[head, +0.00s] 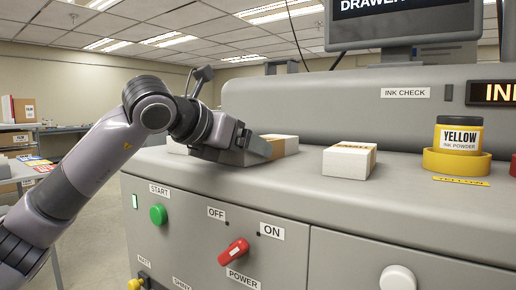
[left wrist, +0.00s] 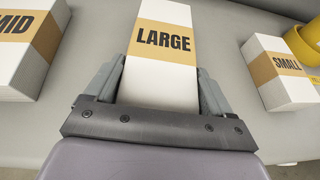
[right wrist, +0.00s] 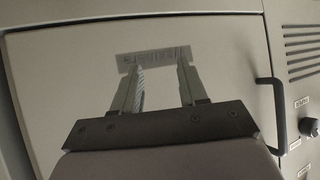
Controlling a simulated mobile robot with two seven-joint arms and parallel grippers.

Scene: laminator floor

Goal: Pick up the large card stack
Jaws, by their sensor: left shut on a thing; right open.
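The large card stack (left wrist: 165,44) is a white block with a tan band reading LARGE. It sits between the fingers of my left gripper (left wrist: 161,85), which is shut on its sides. In the head view the large stack (head: 288,143) is on the machine's grey top, partly hidden behind my left gripper (head: 262,149); I cannot tell whether it touches the surface. My right gripper (right wrist: 161,72) is open and empty in front of a pale panel with a small label; it is out of the head view.
The small card stack (head: 349,161) stands to the right, with a yellow ink powder jar (head: 458,137) beyond it. The mid card stack (left wrist: 22,50) is close on the left. The machine front (head: 200,205) has a green START button and a red power knob.

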